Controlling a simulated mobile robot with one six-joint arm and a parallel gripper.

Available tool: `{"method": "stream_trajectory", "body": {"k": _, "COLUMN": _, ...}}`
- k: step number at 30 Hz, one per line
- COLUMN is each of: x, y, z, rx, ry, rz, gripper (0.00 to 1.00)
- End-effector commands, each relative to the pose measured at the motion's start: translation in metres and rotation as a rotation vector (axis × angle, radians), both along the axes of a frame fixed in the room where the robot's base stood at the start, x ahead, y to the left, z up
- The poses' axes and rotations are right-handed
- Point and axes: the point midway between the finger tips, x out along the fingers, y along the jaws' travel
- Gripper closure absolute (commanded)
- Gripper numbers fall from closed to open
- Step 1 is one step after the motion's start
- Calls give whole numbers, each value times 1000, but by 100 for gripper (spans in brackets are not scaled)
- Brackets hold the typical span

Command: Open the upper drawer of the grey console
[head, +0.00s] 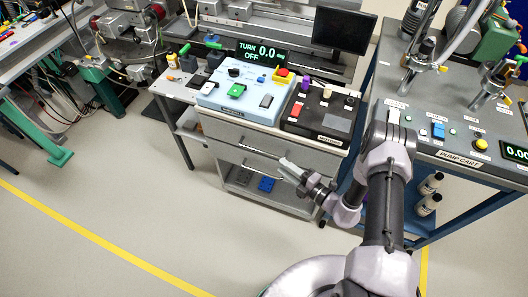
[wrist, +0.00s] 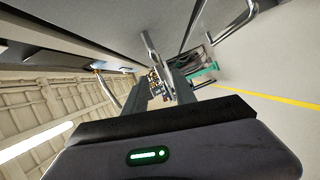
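The grey console (head: 215,129) stands in the middle of the head view, with a control panel on top. Its upper drawer (head: 225,133) looks closed, with a pale bar handle (head: 262,154) along its front. My gripper (head: 287,168) is in front of the console, close to the right end of that handle. In the wrist view its two fingers (wrist: 161,82) are apart with nothing held between them. A metal bar handle (wrist: 152,50) shows just beyond the fingertips. I cannot tell whether the fingers touch it.
A blue socket-like box (head: 266,184) sits low in the console. The pump cart (head: 459,160) stands close on the right, with bottles (head: 428,194) on its lower shelf. A bench with green legs (head: 50,150) is at left. The floor (head: 130,190) in front is clear, with a yellow line.

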Motion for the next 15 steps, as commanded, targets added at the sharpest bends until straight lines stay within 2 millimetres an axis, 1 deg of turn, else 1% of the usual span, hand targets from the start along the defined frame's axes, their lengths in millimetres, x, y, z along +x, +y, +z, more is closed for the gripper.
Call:
{"method": "stream_trajectory", "body": {"k": 1, "x": 9, "y": 12, "z": -5, "rx": 0, "ry": -2, "rz": 6, "gripper": 68}}
{"method": "stream_trajectory", "body": {"k": 6, "x": 38, "y": 44, "z": -8, "rx": -1, "ry": -4, "rz": 5, "gripper": 68}}
{"method": "stream_trajectory", "body": {"k": 10, "x": 55, "y": 63, "z": -9, "rx": 0, "ry": -3, "rz": 5, "gripper": 68}}
{"method": "stream_trajectory", "body": {"k": 15, "x": 68, "y": 76, "z": -9, "rx": 0, "ry": -2, "rz": 3, "gripper": 68}}
